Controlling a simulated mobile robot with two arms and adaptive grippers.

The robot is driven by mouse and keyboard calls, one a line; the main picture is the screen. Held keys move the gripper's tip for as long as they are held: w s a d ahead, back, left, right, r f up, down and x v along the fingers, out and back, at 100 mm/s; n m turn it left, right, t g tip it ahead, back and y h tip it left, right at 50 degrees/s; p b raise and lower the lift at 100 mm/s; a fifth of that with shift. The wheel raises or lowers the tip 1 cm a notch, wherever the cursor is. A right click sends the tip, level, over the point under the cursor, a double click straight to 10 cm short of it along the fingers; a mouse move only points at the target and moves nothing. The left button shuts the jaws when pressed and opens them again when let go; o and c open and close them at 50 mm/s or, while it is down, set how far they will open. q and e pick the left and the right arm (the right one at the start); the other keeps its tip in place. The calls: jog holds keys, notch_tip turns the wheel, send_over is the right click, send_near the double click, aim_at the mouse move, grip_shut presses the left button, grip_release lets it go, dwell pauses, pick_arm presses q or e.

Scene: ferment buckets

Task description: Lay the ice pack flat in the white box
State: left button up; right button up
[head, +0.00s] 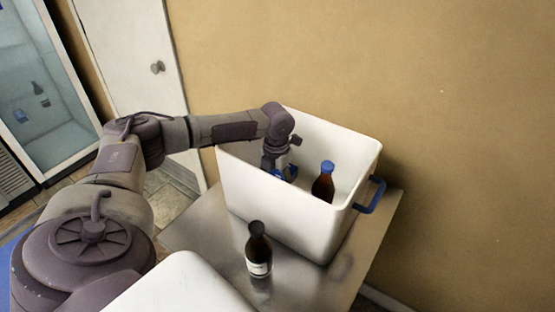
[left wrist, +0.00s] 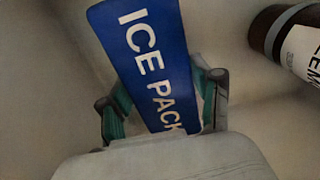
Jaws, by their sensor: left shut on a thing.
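The white box (head: 270,208) stands on a metal table against the wall. My left arm reaches over its near left rim, and my left gripper (head: 280,174) is down inside it. The blue ice pack (left wrist: 150,52), with white lettering, is between the green-padded fingers of my left gripper (left wrist: 163,105) in the left wrist view. The gripper is shut on it. The pack is inside the box; whether it touches the floor of the box I cannot tell. In the head view it is mostly hidden by the gripper and box wall. My right gripper is not in view.
A dark bottle with a blue cap (head: 323,182) stands inside the box, right of the gripper; a labelled bottle (left wrist: 290,38) shows at the upper right. Another dark bottle (head: 259,250) stands on the metal table (head: 196,232) before the box. A blue handle (head: 371,195) sticks out right.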

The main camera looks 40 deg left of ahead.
pick_arm(q)
notch_tip(320, 180, down, 2)
jog(key=shift+f, duration=0.45)
jog(key=shift+f, duration=0.15)
jog(key=o, duration=1.7)
jog(key=shift+c, duration=0.2)
notch_tip(320, 180, up, 11)
jog(key=shift+r+b, duration=0.1)
jog(key=shift+b, duration=0.7)
jog(key=shift+r, duration=0.6)
